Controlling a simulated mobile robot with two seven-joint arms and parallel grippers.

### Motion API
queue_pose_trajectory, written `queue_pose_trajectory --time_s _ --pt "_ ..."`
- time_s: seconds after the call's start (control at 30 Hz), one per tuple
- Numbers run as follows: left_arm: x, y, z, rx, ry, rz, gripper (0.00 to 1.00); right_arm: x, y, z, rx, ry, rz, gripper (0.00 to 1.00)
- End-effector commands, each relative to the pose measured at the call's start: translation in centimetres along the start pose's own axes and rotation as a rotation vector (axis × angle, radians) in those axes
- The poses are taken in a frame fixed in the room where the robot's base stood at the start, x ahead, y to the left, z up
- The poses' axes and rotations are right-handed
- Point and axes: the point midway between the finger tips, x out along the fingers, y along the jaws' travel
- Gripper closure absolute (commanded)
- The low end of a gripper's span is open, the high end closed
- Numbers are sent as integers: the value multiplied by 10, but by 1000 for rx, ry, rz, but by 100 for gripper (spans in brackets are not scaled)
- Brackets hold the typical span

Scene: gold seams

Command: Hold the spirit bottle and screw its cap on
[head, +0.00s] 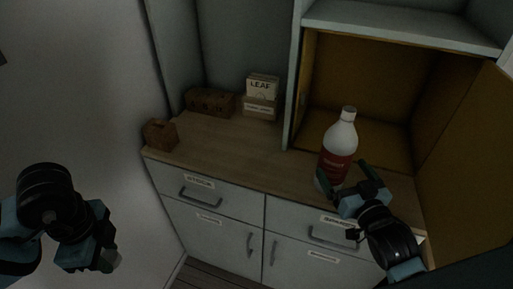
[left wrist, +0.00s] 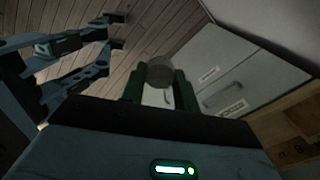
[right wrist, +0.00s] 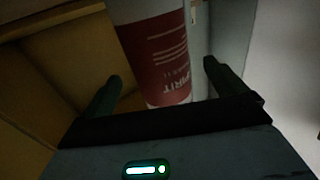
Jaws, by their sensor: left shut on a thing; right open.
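The spirit bottle (head: 341,139), white with a red label, stands upright on the wooden counter in front of the open cabinet. My right gripper (head: 342,178) is open at its lower body, one finger on each side. In the right wrist view the label of the bottle (right wrist: 158,55) shows between and beyond the open fingers (right wrist: 160,88). My left gripper (head: 112,262) is low at the left, away from the counter. In the left wrist view it is shut on a small grey round cap (left wrist: 160,70), held at the fingertips.
The open cabinet (head: 350,85) has an ochre inside, with its door (head: 465,170) swung out at the right. A box marked LEAF (head: 262,88), a dark crate (head: 210,102) and a small brown box (head: 160,134) stand on the left counter (head: 215,147). Labelled drawers (head: 210,197) lie below.

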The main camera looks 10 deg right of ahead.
Motion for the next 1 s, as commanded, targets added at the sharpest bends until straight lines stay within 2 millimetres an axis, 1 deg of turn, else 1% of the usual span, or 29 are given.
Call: queue_pose_trajectory --time_s 0.17,0.4,0.5,0.6,0.97,1.0 --pt "-4 0 0 0 0 -7 90 5 0 -1 0 3 0 4" --pt "-23 -2 0 0 -1 -44 90 33 0 -1 0 8 0 4" --pt "-26 -3 0 0 -1 -49 90 45 0 0 0 5 1 4" --pt "-27 -3 0 0 -1 -52 90 50 0 2 0 3 0 4" --pt "-27 -3 0 0 -1 -51 90 52 0 4 0 0 0 4" --pt "-27 -3 0 0 -1 -51 90 52 0 4 0 0 0 5"
